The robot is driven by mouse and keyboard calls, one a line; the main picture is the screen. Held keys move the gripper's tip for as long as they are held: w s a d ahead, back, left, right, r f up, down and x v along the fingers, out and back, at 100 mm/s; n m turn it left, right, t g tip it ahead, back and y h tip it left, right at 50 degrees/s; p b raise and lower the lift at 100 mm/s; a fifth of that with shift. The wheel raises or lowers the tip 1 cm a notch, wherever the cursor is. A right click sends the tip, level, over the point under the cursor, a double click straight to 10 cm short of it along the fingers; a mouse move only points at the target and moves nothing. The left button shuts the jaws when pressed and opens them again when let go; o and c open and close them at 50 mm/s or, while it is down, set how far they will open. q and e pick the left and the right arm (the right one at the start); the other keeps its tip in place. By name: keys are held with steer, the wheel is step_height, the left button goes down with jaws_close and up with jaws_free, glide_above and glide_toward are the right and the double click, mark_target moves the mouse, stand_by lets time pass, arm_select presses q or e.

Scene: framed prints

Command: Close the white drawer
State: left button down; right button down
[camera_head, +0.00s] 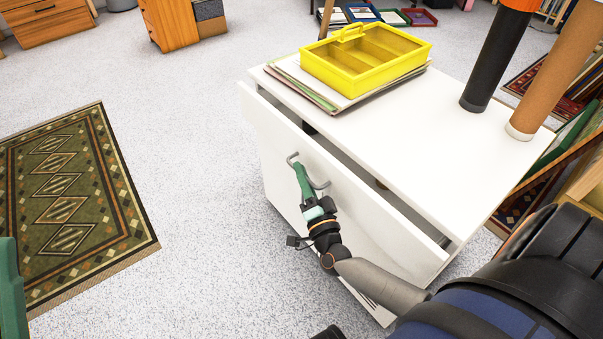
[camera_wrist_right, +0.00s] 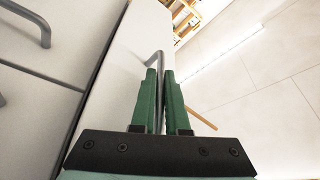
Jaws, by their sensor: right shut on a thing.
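The white drawer (camera_head: 378,208) is the top one of a white cabinet (camera_head: 395,140). It stands partly open, with a dark gap between its front and the cabinet top. Its grey bar handle (camera_head: 319,186) is on the front. My right gripper (camera_head: 299,168) is at the handle, its green fingers shut on the bar. In the right wrist view the handle (camera_wrist_right: 152,59) passes between the fingertips (camera_wrist_right: 160,82). The fingers hide part of the bar. My left gripper cannot be made out.
On the cabinet top are a yellow organizer (camera_head: 361,72) on papers, and dark (camera_head: 490,65) and brown (camera_head: 550,80) cylinders. A patterned rug (camera_head: 65,200) lies to the left. The floor between rug and cabinet is clear. A green thing (camera_head: 11,290) shows at the left edge.

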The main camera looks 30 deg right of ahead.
mark_target(320, 175)
steer(key=shift+w+d+r, duration=0.1)
steer(key=shift+w+d, duration=0.05)
steer(key=shift+d, duration=0.95)
steer(key=shift+w+d, duration=0.1)
steer(key=shift+d, duration=1)
steer(key=c, duration=0.9)
jaws_free()
steer(key=shift+s, duration=0.1)
steer(key=p+v, duration=0.2)
steer(key=v, duration=1)
steer(key=shift+s+a, duration=0.1)
steer(key=shift+s, duration=0.1)
